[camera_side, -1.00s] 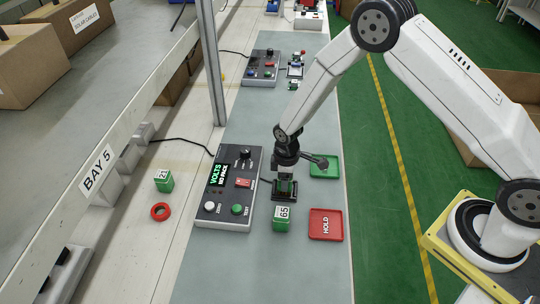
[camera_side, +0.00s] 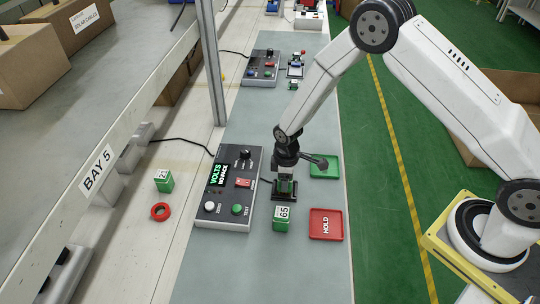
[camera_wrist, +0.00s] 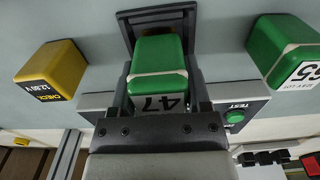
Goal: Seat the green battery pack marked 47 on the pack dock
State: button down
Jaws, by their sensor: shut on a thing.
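The green battery pack marked 47 (camera_wrist: 158,75) is held between the two dark fingers of my gripper (camera_wrist: 165,95). In the side view it shows as a little green (camera_side: 286,186) below my gripper (camera_side: 286,180), at the black pack dock (camera_side: 285,198). In the wrist view the dock's dark frame (camera_wrist: 127,30) lies around the pack's far end. I cannot tell whether the pack touches the dock's floor. The tester (camera_side: 230,190) beside the dock has a lit display (camera_side: 218,175) reading VOLTS, with a smaller line below.
A green pack marked 65 (camera_side: 281,218) stands just in front of the dock. A red HOLD tray (camera_side: 326,224) and a green tray (camera_side: 331,168) are to the right. A pack marked 21 (camera_side: 164,181) and red ring (camera_side: 160,212) lie left. A yellow CHECK block (camera_wrist: 55,70) shows in the wrist view.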

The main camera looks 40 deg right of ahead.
jog(key=shift+f, duration=0.5)
grip_release()
jog(key=shift+r, duration=3.9)
jog(key=shift+r, duration=0.15)
